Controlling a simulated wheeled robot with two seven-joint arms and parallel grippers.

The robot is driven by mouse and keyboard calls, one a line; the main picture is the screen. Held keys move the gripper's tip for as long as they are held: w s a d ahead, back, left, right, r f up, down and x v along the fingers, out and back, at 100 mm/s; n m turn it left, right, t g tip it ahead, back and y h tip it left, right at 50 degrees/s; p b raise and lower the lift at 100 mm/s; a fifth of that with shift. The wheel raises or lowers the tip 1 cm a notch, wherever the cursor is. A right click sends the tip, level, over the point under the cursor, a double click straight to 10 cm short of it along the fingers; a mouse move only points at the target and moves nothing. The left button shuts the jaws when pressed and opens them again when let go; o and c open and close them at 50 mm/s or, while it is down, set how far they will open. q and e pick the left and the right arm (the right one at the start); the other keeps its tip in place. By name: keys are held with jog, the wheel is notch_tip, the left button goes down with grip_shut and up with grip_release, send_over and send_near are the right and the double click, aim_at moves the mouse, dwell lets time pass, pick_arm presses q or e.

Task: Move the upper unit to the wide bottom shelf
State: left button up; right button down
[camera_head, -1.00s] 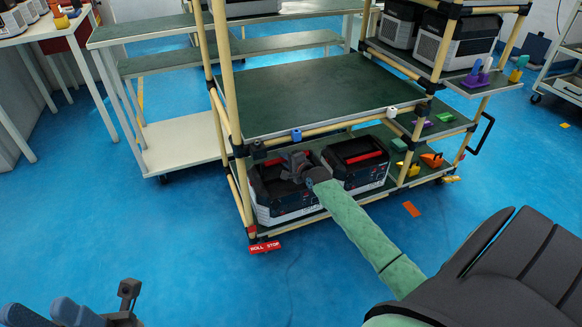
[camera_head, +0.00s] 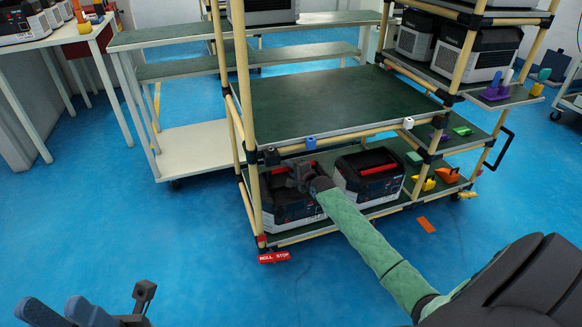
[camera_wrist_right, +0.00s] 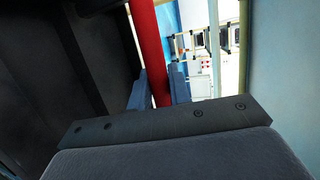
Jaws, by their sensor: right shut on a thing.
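Two dark units with light lower sides and red handles sit side by side on the wide bottom shelf (camera_head: 385,208) of the rack. My right gripper (camera_head: 303,172) is at the top of the left unit (camera_head: 290,212), and my arm partly hides that unit. In the right wrist view the fingers (camera_wrist_right: 158,90) are shut on its red handle (camera_wrist_right: 148,40). The right unit (camera_head: 370,178) stands close beside it. My left gripper (camera_head: 66,308) is low at the left, its blue fingers apart and empty, away from the rack.
The wide green shelf (camera_head: 330,100) above is bare. More units (camera_head: 470,52) stand on the rack's upper right shelf. Small coloured items (camera_head: 425,183) lie on the right shelves. A red roll-stop tag (camera_head: 273,257) is at the front left post.

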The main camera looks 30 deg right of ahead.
jog(key=shift+r, duration=0.15)
jog(key=c, duration=1.5)
grip_release()
jog(key=shift+f, duration=0.3)
jog(key=shift+o, duration=1)
jog(key=shift+r, duration=0.1)
